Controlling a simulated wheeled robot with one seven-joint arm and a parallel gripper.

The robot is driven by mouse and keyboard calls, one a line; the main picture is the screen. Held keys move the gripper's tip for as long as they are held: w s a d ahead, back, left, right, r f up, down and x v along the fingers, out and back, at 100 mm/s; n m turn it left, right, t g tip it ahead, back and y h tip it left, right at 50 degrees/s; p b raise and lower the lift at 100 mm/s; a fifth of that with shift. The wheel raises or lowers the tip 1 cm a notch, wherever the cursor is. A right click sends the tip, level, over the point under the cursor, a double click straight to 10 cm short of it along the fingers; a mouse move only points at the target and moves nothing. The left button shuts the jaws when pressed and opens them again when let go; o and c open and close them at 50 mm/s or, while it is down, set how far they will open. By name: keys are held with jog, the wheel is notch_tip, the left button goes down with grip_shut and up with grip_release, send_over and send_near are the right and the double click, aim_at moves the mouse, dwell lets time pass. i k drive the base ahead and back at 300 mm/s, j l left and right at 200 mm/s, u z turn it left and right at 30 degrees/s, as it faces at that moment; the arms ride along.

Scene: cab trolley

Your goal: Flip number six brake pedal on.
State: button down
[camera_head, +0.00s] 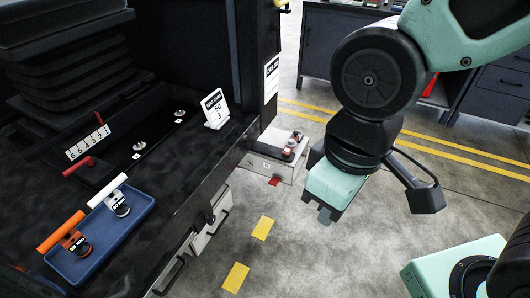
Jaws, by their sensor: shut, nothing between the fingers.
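A white plate numbered 6 to 1 (88,143) stands on the dark cab deck at left, with the 6 at its left end. A red lever (78,166) lies low just below the 6 end. Another red piece (98,118) sticks up behind the 1 end. I cannot tell for sure which part is the number six brake pedal. A small red flap (275,182) shows at the foot of a pale box (268,166) on the floor. My gripper (331,213) is shut and empty, pointing down over the floor, right of that box and well away from the numbered plate.
A blue tray (143,208) with orange- and white-handled items sits on the deck front. A white sign (214,108) stands near the deck's right edge. A dark post (258,70) rises beyond it. Grey floor with yellow marks is open below my gripper. Dark cabinets (335,45) stand behind.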

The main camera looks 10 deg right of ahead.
aim_at(274, 181)
jog(key=i+j, duration=0.1)
jog(key=i, duration=1.15)
